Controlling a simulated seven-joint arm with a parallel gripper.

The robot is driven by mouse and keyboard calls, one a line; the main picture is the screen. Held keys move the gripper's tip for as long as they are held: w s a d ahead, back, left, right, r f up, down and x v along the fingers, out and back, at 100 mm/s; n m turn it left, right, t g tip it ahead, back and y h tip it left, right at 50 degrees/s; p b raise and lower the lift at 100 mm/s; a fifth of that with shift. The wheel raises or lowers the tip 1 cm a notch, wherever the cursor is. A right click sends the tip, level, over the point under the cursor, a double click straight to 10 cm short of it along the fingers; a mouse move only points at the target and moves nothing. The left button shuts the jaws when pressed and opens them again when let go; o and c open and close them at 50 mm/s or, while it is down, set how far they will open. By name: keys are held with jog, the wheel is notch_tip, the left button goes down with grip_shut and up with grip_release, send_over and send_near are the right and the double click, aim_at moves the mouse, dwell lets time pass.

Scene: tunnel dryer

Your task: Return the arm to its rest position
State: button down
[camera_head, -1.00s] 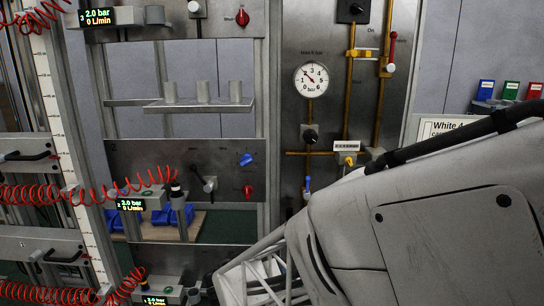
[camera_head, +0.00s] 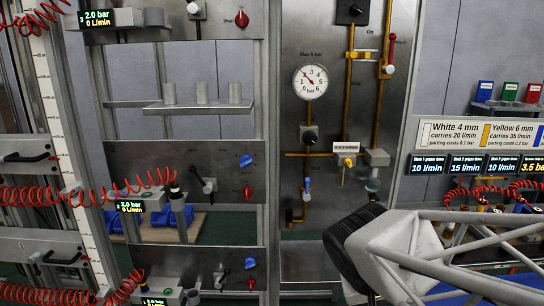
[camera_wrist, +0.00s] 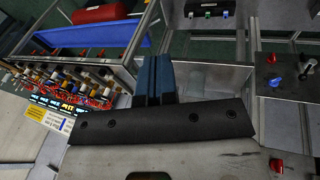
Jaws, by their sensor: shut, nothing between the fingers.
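My gripper (camera_wrist: 153,80) shows in the wrist view as two dark blue fingers side by side, shut, with nothing between them. It is apart from the fittings around it. In the head view my arm crosses the lower right as a pale frame of struts with a black rounded part. I cannot make out the fingers in the head view.
A steel panel with a round gauge (camera_head: 311,82) and yellow pipes stands behind my arm. Left are shelves, red coiled hoses (camera_head: 80,192) and knobs. Right are several small displays (camera_head: 427,165) under a white sign (camera_head: 480,133). A blue tray (camera_wrist: 95,38) shows in the wrist view.

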jog(key=s+r+y, duration=0.2)
jog(key=s+y, duration=0.1)
jog(key=s, duration=0.2)
jog(key=shift+s+a+r+t+y, duration=0.15)
jog(key=shift+s+r+t+y, duration=0.15)
jog(key=shift+y, duration=0.1)
jog(key=shift+w, duration=0.15)
dwell(4.6)
